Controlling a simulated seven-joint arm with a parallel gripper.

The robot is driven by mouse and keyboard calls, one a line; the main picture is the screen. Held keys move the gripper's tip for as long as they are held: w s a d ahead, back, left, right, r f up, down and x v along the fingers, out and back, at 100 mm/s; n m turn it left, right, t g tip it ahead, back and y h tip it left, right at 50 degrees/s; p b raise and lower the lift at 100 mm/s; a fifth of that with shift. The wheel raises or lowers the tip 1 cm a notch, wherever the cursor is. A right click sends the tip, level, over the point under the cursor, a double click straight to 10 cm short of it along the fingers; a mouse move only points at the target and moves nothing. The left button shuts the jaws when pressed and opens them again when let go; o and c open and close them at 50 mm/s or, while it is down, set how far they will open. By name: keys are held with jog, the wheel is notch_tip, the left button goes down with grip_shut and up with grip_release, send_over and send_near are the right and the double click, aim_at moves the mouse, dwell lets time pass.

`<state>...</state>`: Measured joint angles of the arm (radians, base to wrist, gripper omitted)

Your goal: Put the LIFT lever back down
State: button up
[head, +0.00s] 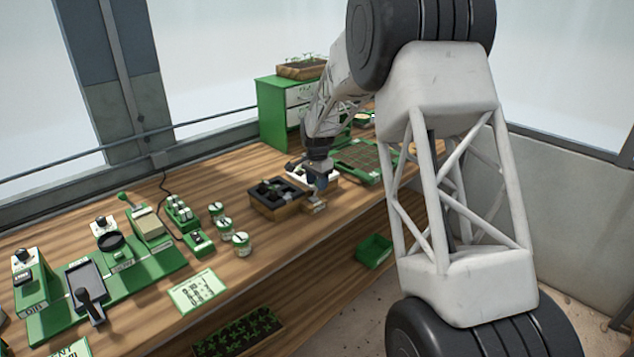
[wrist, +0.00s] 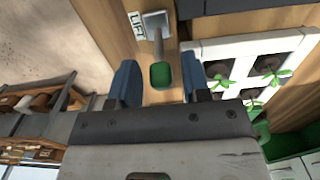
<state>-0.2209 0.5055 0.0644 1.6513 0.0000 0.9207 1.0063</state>
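The LIFT lever shows in the wrist view as a grey shaft with a green knob (wrist: 160,76). It rises from a small plate beside a label reading LIFT (wrist: 137,24). My gripper (wrist: 160,82) is open, with one blue finger on each side of the knob and a thin gap visible on both sides. In the head view my gripper (head: 318,182) is low over the bench, by a small wooden block (head: 314,207). The lever itself cannot be made out there.
A white frame with seedlings (wrist: 228,45) lies close right of my gripper in the wrist view. In the head view a dark-celled tray (head: 272,207) stands left of it and a green-edged tray (head: 352,166) behind right. A green drawer cabinet (head: 272,115) stands behind.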

grip_shut()
jog(key=shift+s+a+r, duration=0.1)
jog(key=shift+s+a, duration=0.05)
jog(key=shift+a, duration=0.05)
jog(key=shift+s+a+r+t+h, duration=0.1)
jog(key=shift+s+a+t+h, duration=0.25)
jog(key=shift+t+h, duration=0.35)
jog(key=shift+s+a+t+h, duration=0.35)
jog(key=shift+t+h, duration=0.35)
jog(key=shift+s+a+f+t+h, duration=0.2)
jog(key=shift+s+a+t+h, duration=0.45)
jog(key=shift+t+h, duration=0.35)
jog(key=shift+s+a+f+t+h, duration=0.3)
jog(key=shift+s+a+t+h, duration=0.1)
jog(key=shift+t+h, duration=0.5)
jog(key=shift+o, duration=0.8)
grip_release()
jog(key=shift+f, duration=0.1)
jog(key=v, duration=0.8)
